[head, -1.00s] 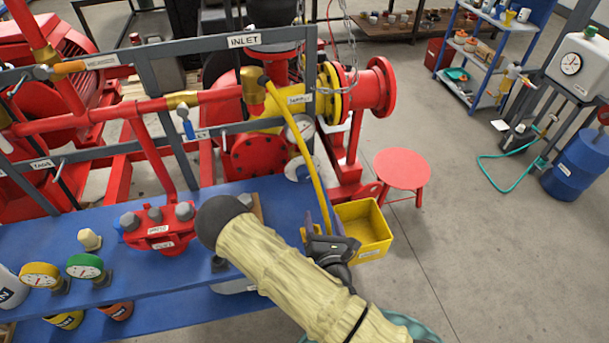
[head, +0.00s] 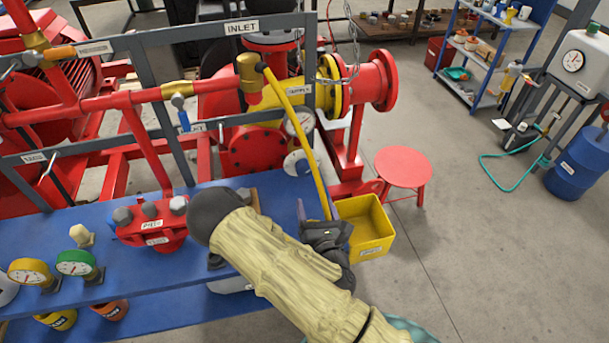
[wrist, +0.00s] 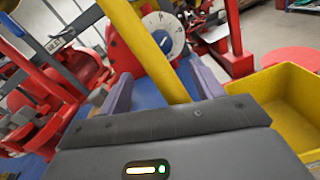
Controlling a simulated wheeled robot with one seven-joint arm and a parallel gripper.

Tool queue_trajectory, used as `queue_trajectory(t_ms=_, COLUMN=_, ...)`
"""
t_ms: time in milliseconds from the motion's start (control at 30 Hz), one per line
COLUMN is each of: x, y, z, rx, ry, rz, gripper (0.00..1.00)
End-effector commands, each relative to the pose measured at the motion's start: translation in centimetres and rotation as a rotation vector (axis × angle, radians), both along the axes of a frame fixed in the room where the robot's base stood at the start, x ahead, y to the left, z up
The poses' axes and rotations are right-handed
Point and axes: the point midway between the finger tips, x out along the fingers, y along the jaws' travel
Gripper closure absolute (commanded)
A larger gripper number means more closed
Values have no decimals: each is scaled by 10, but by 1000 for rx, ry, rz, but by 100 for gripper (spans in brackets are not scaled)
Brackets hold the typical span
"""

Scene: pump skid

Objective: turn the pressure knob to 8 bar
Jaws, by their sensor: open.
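In the head view the dial (head: 293,163) sits low on the pump skid, partly covered by a yellow hose. My gripper (head: 320,213) is open, below and slightly right of the dial, and apart from it. In the wrist view the yellow hose (wrist: 150,45) crosses in front of the dial and runs down between the two purple-grey fingers (wrist: 163,88); I cannot tell whether they touch it.
A pressure gauge (head: 300,123) sits just above the dial. A yellow bin (head: 366,232) stands right beside my gripper, with a red stool (head: 403,167) behind it. A blue bench (head: 110,262) with a red valve block (head: 155,226) is to the left.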

Motion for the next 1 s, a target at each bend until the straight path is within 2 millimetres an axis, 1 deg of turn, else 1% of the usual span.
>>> queue_trajectory(t_ms=33, x=6, y=2, z=-4, rx=4, ry=-5, rz=-1, gripper=34)
queue_trajectory(t_ms=233, x=25, y=6, z=-3, rx=3, ry=-4, rz=0, gripper=34)
queue_trajectory(t_ms=967, x=51, y=13, z=-4, rx=3, ry=-3, rz=0, gripper=34)
queue_trajectory(t_ms=1000, x=58, y=14, z=1, rx=2, ry=-3, rz=0, gripper=34)
